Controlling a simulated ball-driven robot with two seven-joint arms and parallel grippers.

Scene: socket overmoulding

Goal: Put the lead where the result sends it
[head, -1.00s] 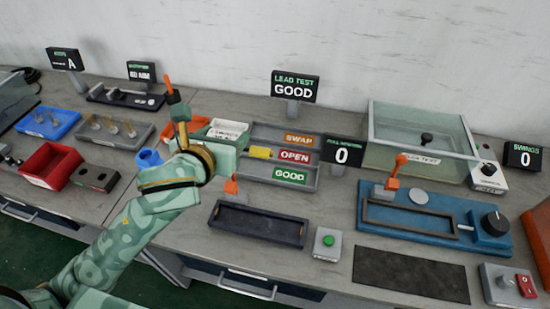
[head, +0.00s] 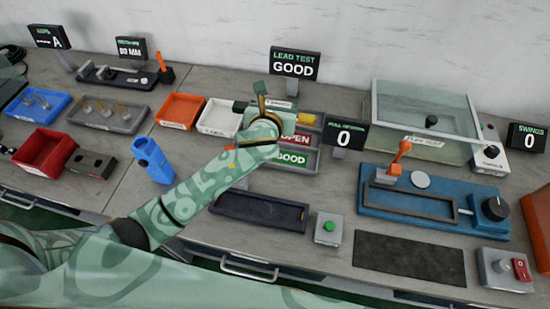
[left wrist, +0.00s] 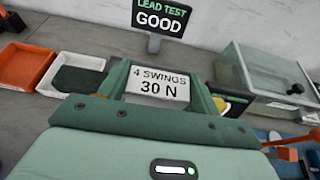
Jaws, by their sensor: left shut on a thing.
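My left gripper (head: 284,116) is shut above the back of the grey sorting tray (head: 316,160), close to the lead test sign (head: 294,63), which reads GOOD. A yellow piece (head: 306,120) sticks out to the right of its fingers, seemingly part of the lead; the rest of the lead is mostly hidden. It also shows beyond the right finger in the left wrist view (left wrist: 236,105). The tray's OPEN (head: 298,138) and GOOD (head: 292,158) labels show; the SWAP label is hidden. A card (left wrist: 160,88) reading "4 SWINGS 30 N" shows between the fingers.
An orange bin (head: 181,111) and a white bin (head: 220,118) stand left of the gripper. The pull sign (head: 345,137), reading 0, stands close to its right. A dark tray (head: 258,211) and a green button (head: 329,226) lie in front. A blue holder (head: 152,160) stands left.

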